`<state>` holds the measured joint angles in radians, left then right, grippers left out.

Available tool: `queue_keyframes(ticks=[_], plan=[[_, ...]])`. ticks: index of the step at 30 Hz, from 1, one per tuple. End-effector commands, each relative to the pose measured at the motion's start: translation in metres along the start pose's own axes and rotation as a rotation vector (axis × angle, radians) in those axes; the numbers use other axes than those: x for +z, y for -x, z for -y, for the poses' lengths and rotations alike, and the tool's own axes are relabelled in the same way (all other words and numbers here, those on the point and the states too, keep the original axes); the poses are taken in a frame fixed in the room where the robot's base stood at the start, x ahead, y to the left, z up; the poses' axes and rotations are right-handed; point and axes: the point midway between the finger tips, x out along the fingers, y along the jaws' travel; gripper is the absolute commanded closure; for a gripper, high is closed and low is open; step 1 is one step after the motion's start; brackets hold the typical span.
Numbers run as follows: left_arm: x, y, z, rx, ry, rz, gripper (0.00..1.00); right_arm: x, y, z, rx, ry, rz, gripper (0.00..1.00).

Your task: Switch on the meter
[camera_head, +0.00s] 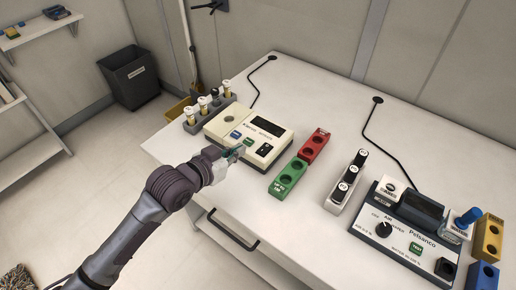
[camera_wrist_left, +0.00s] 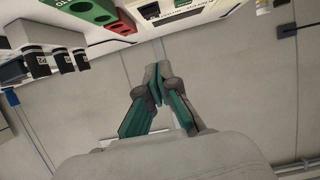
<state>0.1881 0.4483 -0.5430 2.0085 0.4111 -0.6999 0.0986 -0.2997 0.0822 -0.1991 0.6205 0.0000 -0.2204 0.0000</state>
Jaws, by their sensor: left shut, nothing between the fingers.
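A beige meter (camera_head: 225,118) with a dark display stands on the white table. Its front panel has a small blue button (camera_head: 235,135), a green button (camera_head: 249,141) and a black switch (camera_head: 264,149). My left gripper (camera_head: 239,151) is shut and empty, at the front left edge of this meter. I cannot tell whether it touches it. In the left wrist view the closed fingers (camera_wrist_left: 157,88) show green pads, with the meter's front (camera_wrist_left: 178,14) beyond them at the top. My right gripper is not in view.
A grey Pelsanco unit (camera_head: 395,246) with a knob and a green button stands at the right. Green (camera_head: 288,178) and red (camera_head: 313,147) blocks and a white rack (camera_head: 336,201) with black-capped vials lie between. A grey rack (camera_head: 207,119) stands at the back left.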

Motion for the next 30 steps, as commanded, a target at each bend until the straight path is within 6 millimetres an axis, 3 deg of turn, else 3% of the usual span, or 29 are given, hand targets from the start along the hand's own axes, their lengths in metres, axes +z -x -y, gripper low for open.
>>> queue_keyframes(ticks=[14, 29, 30], plan=[[-0.002, -0.010, 0.000, 0.002, 0.001, -0.004, 1.00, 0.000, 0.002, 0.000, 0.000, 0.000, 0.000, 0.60], [-0.003, -0.104, -0.001, 0.002, 0.000, -0.003, 1.00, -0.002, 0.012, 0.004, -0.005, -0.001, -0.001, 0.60], [0.009, -0.104, 0.000, 0.002, 0.001, 0.003, 1.00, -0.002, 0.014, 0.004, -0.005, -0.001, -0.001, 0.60]])
